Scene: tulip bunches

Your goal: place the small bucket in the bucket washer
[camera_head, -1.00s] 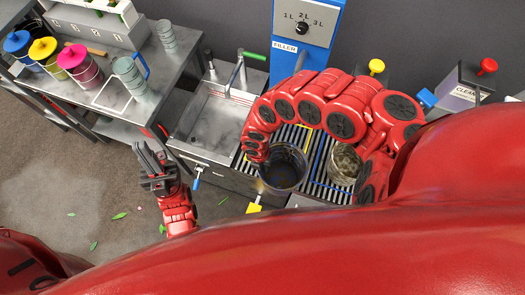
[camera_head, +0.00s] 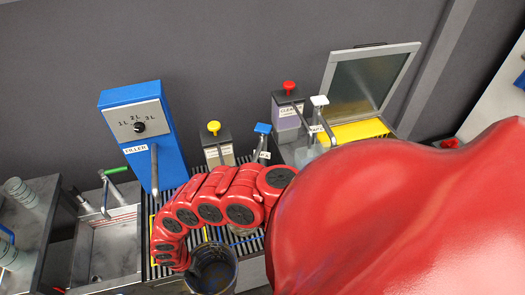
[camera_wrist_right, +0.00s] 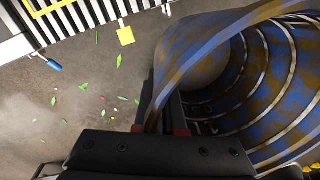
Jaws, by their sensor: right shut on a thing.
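The small bucket (camera_head: 213,268) is dark and round, open at the top, at the bottom middle of the head view, by the front of the slatted rack. In the right wrist view the bucket (camera_wrist_right: 265,85) shows blue with brown dirt and ribbed walls, above the floor. My right gripper (camera_wrist_right: 165,125) is shut on its rim; in the head view the jaws are mostly hidden behind my arm. A grey-framed unit with a raised lid (camera_head: 368,80) and a yellow front panel stands at the back right; it may be the bucket washer. My left gripper is out of view.
The blue filler (camera_head: 145,150) stands behind the slatted rack (camera_head: 160,235). Pump dispensers (camera_head: 290,108) stand between it and the lidded unit. A metal sink (camera_head: 108,245) is at the left. Green leaves (camera_wrist_right: 119,60) lie on the floor.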

